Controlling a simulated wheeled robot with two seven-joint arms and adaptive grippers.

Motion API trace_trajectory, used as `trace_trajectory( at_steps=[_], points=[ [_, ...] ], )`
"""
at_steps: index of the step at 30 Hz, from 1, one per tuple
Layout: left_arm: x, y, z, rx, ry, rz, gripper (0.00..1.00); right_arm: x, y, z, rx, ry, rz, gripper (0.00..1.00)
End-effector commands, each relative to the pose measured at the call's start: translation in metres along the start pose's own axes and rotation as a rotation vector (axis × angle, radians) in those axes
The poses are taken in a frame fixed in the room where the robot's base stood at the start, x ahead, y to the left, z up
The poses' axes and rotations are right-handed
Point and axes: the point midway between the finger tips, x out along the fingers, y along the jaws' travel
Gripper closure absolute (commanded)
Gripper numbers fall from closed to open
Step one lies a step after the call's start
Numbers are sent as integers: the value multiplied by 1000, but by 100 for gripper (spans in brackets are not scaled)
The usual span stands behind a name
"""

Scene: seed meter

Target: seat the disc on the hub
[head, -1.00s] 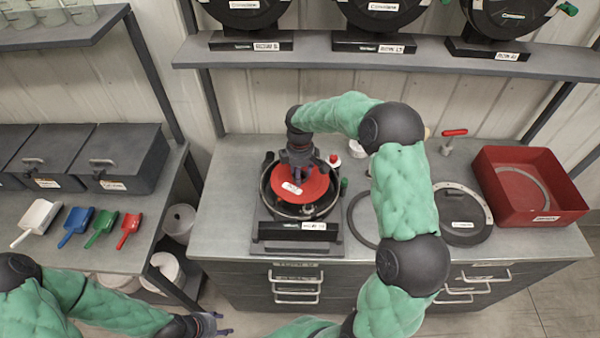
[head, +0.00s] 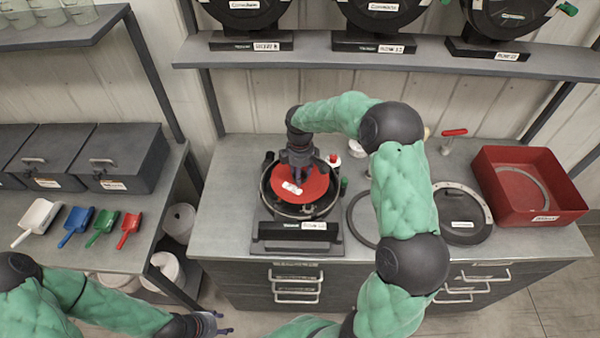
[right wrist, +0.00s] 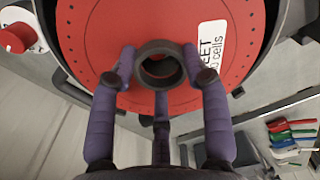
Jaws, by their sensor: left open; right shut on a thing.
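The red disc (head: 303,186) with a white label lies in the round black housing of the seed meter (head: 296,212) on the bench. In the right wrist view the disc (right wrist: 180,95) fills the upper part, with a dark ring-shaped collar (right wrist: 160,66) at its centre. My right gripper (head: 298,172) reaches down from above and is shut on the collar of the disc, its purple fingers around it. The hub is hidden under the disc and collar. I cannot tell whether the disc is fully down. My left gripper (head: 222,324) is open and empty at the lower left, away from the meter.
A black round cover (head: 462,215) and a dark ring (head: 362,218) lie right of the meter. A red bin (head: 530,188) holding a ring stands at the right end. Coloured scoops (head: 75,225) lie on the left bench. Shelved meters (head: 382,15) stand behind.

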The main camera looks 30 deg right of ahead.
Motion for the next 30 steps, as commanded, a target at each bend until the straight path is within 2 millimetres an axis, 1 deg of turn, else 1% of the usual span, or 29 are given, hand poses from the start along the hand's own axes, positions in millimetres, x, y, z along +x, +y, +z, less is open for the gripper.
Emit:
trace_trajectory(
  at_steps=[15, 30],
  points=[
    [0, 0, 0, 0, 0, 0, 50, 1, 0, 0, 0, 0, 1, 84],
    [4, -2, 0, 0, 0, 0, 50, 10, 0, 0, 0, 0, 1, 84]
  ],
)
